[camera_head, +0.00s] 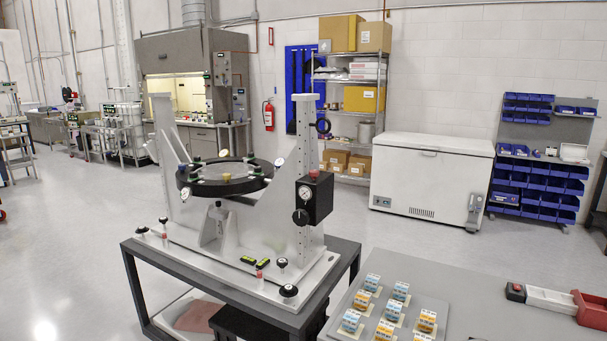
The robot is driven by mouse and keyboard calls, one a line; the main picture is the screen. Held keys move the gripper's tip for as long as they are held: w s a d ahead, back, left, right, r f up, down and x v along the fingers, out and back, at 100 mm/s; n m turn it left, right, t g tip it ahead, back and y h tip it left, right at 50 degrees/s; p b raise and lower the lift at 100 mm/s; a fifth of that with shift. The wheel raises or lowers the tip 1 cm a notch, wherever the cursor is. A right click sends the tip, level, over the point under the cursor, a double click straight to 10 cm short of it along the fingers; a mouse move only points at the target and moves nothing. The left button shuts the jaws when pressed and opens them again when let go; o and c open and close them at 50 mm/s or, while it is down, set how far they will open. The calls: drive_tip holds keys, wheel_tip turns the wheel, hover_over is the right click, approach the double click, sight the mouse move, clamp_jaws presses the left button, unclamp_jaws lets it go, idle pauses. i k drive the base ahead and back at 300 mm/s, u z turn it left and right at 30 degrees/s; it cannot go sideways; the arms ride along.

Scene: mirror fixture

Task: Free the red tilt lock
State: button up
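The mirror fixture (225,235) is a pale metal frame standing on a grey table. A round black-rimmed mirror cell (225,176) sits nearly level between its two uprights. A black box (314,198) on the right upright carries a small red knob (314,173) on top, a dial gauge and a dark round knob. My gripper is not in view.
A grey bench (450,285) at the lower right holds a tray (372,330) of several blue and orange blocks and red and white containers (550,300). A white chest freezer (432,178) and shelving (350,110) stand behind. Open floor lies left of the fixture table.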

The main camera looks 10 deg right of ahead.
sight(313, 173)
drive_tip(key=z, duration=0.05)
drive_tip(key=i, duration=1)
drive_tip(key=u, duration=0.05)
